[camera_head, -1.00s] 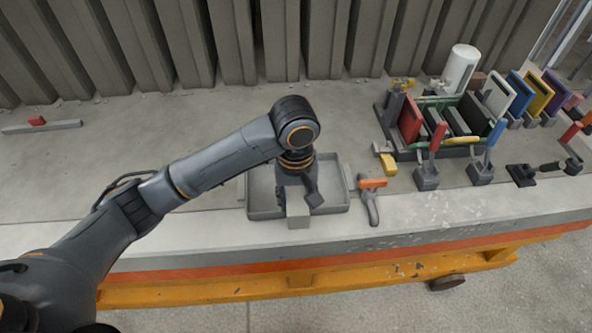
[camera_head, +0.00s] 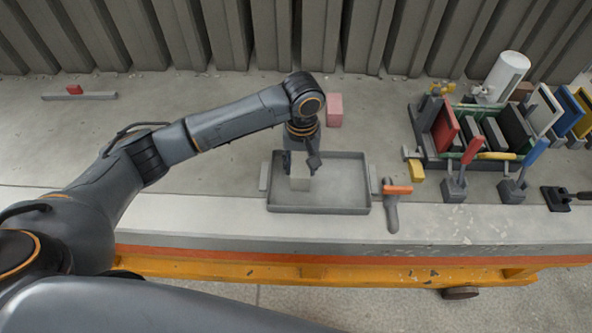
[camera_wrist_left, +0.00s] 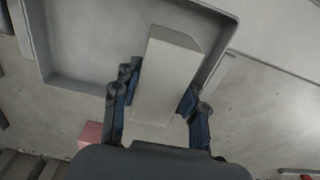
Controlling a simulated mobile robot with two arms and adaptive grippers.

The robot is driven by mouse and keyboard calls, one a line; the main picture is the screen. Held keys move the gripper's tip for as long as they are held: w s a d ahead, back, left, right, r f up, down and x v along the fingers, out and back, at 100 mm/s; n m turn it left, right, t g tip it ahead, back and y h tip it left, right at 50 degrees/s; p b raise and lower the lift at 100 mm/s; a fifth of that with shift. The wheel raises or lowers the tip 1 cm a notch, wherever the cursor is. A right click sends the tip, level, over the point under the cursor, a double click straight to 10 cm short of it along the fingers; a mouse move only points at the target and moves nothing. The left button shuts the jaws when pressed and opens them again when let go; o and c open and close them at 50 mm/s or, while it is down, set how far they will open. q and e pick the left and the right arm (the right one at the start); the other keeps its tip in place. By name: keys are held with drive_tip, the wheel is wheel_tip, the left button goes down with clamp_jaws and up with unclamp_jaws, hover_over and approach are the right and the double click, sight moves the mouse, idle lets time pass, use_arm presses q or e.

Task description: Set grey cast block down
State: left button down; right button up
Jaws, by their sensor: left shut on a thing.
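The grey cast block (camera_head: 300,179) is a pale rectangular block held by my left gripper (camera_head: 301,165). In the left wrist view the left gripper (camera_wrist_left: 160,100) has its two dark fingers on either side of the grey cast block (camera_wrist_left: 165,75), which looks tilted in that picture. The block is over the left part of a shallow grey tray (camera_head: 340,209). The tray (camera_wrist_left: 55,76) also shows beneath it in the left wrist view. I cannot tell whether the block touches the tray floor. My right gripper is not in view.
A pink block (camera_head: 335,109) stands behind the tray. A dark rack (camera_head: 425,150) with coloured panels stands farther right. A red piece on a grey bar (camera_head: 80,96) lies far left.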

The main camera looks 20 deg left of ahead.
sight(296, 159)
use_arm(q)
drive_tip(key=shift+w+a+f, duration=0.1)
drive_tip(key=shift+a+f, duration=0.35)
drive_tip(key=shift+f, duration=0.05)
drive_tip(key=shift+w+a+f, duration=0.1)
drive_tip(key=shift+a+f, duration=0.05)
drive_tip(key=shift+f, duration=0.8)
drive_tip(key=shift+a+f, duration=0.1)
drive_tip(key=shift+f, duration=0.8)
drive_tip(key=c, duration=0.7)
unclamp_jaws()
drive_tip(key=shift+f, duration=0.1)
drive_tip(key=shift+c, duration=0.2)
wheel_tip(296, 159, up, 12)
drive_tip(key=shift+r+b, duration=0.15)
drive_tip(key=shift+b, duration=0.15)
